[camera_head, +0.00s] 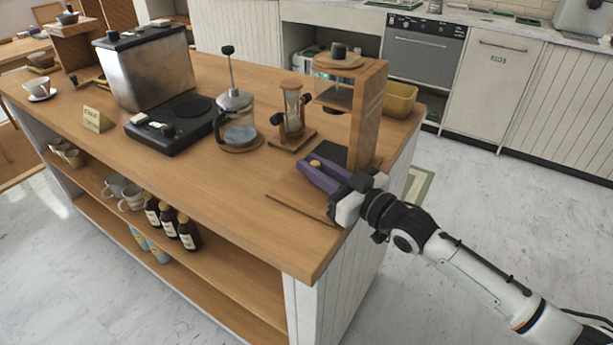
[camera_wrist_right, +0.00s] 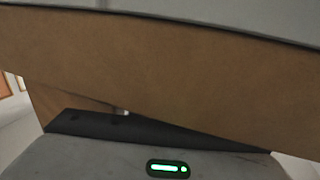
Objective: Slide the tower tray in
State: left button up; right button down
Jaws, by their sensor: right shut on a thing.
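The wooden drip tower (camera_head: 368,118) stands at the right end of the counter, with a wooden base board (camera_head: 288,192) reaching forward from it. The dark tower tray (camera_head: 331,151) lies low at the tower's foot, partly hidden behind my fingers. A small yellow knob (camera_head: 315,163) shows at the fingertips of my right gripper (camera_head: 318,172). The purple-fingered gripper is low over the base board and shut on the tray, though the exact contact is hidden. The wrist view shows a brown wooden surface (camera_wrist_right: 170,65) very close. My left gripper is not in view.
Left of the tower stand an hourglass (camera_head: 292,112), a glass press pot (camera_head: 236,122), a black scale (camera_head: 172,122) and a metal box (camera_head: 146,66). A yellow bin (camera_head: 400,99) is behind the tower. The counter's front right is clear.

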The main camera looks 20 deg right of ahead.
jog(key=shift+w+d, duration=0.1)
jog(key=shift+d, duration=0.1)
jog(key=c, duration=1.7)
grip_release()
jog(key=shift+c, duration=0.2)
jog(key=shift+o, duration=0.4)
jog(key=shift+r, duration=0.1)
jog(key=shift+w+d, duration=0.1)
